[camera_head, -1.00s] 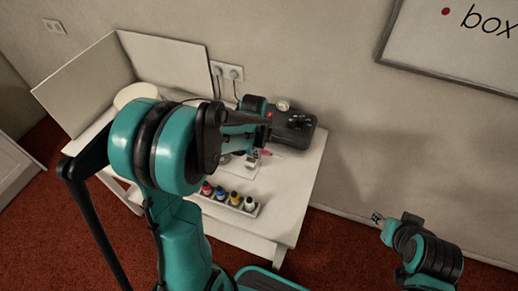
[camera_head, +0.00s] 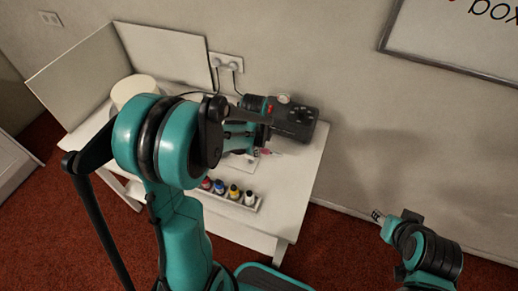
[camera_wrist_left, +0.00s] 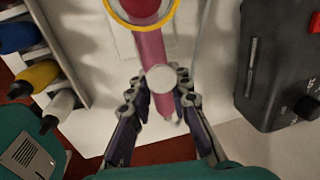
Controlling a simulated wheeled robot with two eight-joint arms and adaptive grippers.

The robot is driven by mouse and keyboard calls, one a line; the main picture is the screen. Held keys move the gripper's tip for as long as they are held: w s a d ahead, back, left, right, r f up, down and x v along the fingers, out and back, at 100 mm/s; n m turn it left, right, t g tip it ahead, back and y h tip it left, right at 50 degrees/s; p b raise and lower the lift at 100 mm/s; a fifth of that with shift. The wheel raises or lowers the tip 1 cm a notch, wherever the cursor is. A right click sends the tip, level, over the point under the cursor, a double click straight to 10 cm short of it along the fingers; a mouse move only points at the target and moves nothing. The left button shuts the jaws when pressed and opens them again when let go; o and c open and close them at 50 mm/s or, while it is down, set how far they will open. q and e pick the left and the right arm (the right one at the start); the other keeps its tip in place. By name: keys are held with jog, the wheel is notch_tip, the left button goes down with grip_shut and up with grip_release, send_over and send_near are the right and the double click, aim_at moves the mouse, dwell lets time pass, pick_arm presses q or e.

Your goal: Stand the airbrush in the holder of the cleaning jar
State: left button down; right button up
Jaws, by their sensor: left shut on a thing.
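The airbrush (camera_wrist_left: 152,47) shows in the left wrist view as a pink, narrowing body with a round white cap in its middle. My left gripper (camera_wrist_left: 160,82) is shut on it, with one finger on each side near the cap. A yellow ring (camera_wrist_left: 110,14) curves around the pink shape at the top edge; I cannot tell whether it belongs to the jar's holder. In the head view the airbrush is a small pink spot (camera_head: 269,152) over the table, and my left arm hides much around it. I cannot clearly make out the cleaning jar. My right gripper (camera_head: 378,216) hangs away from the table, too small to judge.
A paint bottle rack (camera_head: 238,204) stands at the table's front edge. A dark compressor box (camera_head: 296,122) with a gauge stands at the back right. A white round turntable (camera_head: 133,88) and upright panels (camera_head: 165,57) are at the back left. The white table (camera_head: 302,165) is bare at its right end.

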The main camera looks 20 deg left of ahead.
pick_arm(q)
jog(key=shift+f+b, duration=0.35)
jog(key=shift+f, duration=0.05)
jog(key=c, duration=1.3)
grip_release()
jog(key=shift+r, duration=0.1)
jog(key=r, duration=0.4)
jog(key=s+r, duration=0.1)
jog(key=r, duration=0.3)
jog(key=s+r, duration=0.1)
jog(key=r, duration=0.2)
jog(key=shift+d+r, duration=0.1)
jog(key=shift+r, duration=0.3)
jog(key=s+d+n+t, duration=0.1)
jog(key=s+d+n, duration=0.1)
jog(key=s+n, duration=0.2)
jog(key=s+d+r+n+t, duration=0.1)
jog(key=s+d+n+t, duration=0.1)
jog(key=s+n, duration=0.2)
jog(key=s+d+n+t, duration=0.2)
jog(key=s+n, duration=0.3)
jog(key=n, duration=0.4)
jog(key=shift+d+r, duration=0.2)
